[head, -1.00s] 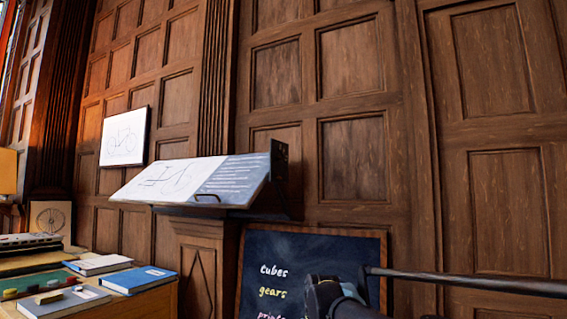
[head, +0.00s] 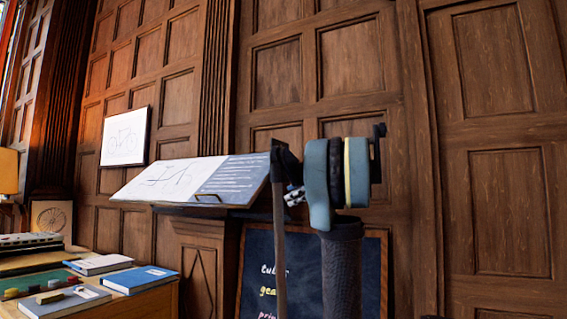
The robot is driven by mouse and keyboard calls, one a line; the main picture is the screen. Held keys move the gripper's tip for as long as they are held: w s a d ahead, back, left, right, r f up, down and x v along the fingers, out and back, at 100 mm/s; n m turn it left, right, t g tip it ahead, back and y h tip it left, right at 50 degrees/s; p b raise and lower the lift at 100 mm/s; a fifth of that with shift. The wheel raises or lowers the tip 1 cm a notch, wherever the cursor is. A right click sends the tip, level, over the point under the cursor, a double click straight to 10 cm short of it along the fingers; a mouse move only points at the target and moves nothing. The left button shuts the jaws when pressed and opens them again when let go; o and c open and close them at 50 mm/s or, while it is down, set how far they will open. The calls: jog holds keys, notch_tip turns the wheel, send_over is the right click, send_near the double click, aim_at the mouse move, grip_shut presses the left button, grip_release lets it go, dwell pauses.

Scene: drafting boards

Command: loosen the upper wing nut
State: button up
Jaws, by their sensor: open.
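The tilted drafting board (head: 190,183) stands on its ledge against the panelled wall, with a drawing and lines of writing on it. A dark bracket (head: 290,160) is at its right end, partly covered by my arm. I cannot make out the upper wing nut there; it is hidden or too small. My arm rises in front of the bracket's right side, with a teal joint and a dark sleeve. A small black-and-white checked part shows just left of the joint. I cannot pick out my gripper's fingers.
A chalkboard (head: 256,280) with writing leans below the board, partly behind my arm. A desk (head: 155,303) with blue books (head: 138,279) stands at lower left. The space before the right-hand panels is clear.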

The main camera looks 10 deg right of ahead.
jog(key=w+d+r+m+t+y, duration=0.2)
jog(key=w+d+r+m, duration=0.1)
jog(key=w+d+r, duration=0.4)
jog(key=w+d+r+m+t+y, duration=0.1)
jog(key=w+d+r+m+t, duration=0.2)
jog(key=d+r, duration=0.5)
jog(key=g, duration=0.1)
send_near(280, 158)
jog(key=w+d+x, duration=0.1)
jog(key=x, duration=0.8)
jog(key=shift+w+r+m, duration=0.25)
jog(key=shift+w+m, duration=0.15)
jog(key=shift+w, duration=0.05)
jog(key=shift+d, duration=0.1)
grip_shut()
